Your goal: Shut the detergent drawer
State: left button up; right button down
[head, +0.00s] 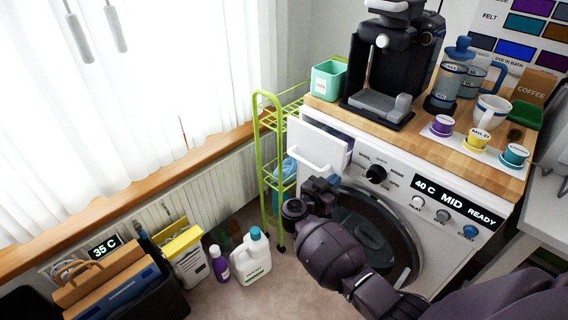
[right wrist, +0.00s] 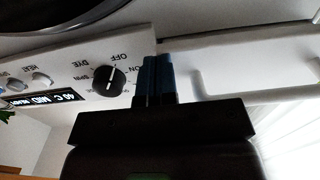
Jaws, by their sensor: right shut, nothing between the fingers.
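The detergent drawer (head: 318,147) is at the upper left of the white washing machine (head: 462,240). Its white front stands out from the machine face, with a dark gap behind its top edge. Its handle (head: 308,160) is a white bar. My right gripper (head: 321,186) is just below the drawer front, partly hidden by my own wrist. In the right wrist view the blue fingers (right wrist: 153,78) are together and empty, between the dial and the drawer handle (right wrist: 250,90). I cannot tell whether they touch the drawer. My left gripper is not in view.
A dial (head: 376,174) sits right of the drawer, above the round door (head: 385,235). A coffee machine (head: 390,75), a mint pot (head: 328,80) and several cups stand on the wooden top. A green trolley (head: 264,150) stands close left. Bottles, including a white jug (head: 252,258), are on the floor.

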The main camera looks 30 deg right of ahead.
jog(key=shift+w+d, duration=0.25)
jog(key=shift+d, duration=0.4)
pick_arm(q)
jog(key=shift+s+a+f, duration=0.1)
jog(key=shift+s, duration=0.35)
pick_arm(e)
jog(key=shift+d, duration=0.1)
jog(key=shift+w+d, duration=0.2)
jog(key=shift+d, duration=0.2)
jog(key=shift+w+d, duration=0.15)
jog(key=shift+d, duration=0.35)
jog(key=shift+w+d, duration=0.15)
jog(key=shift+d, duration=0.2)
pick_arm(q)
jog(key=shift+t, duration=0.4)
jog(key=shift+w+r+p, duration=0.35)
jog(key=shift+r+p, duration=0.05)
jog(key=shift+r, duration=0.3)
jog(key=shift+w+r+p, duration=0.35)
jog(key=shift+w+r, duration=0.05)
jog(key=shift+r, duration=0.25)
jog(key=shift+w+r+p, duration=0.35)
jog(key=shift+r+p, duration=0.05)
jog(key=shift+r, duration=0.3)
pick_arm(e)
jog(key=v, duration=0.9)
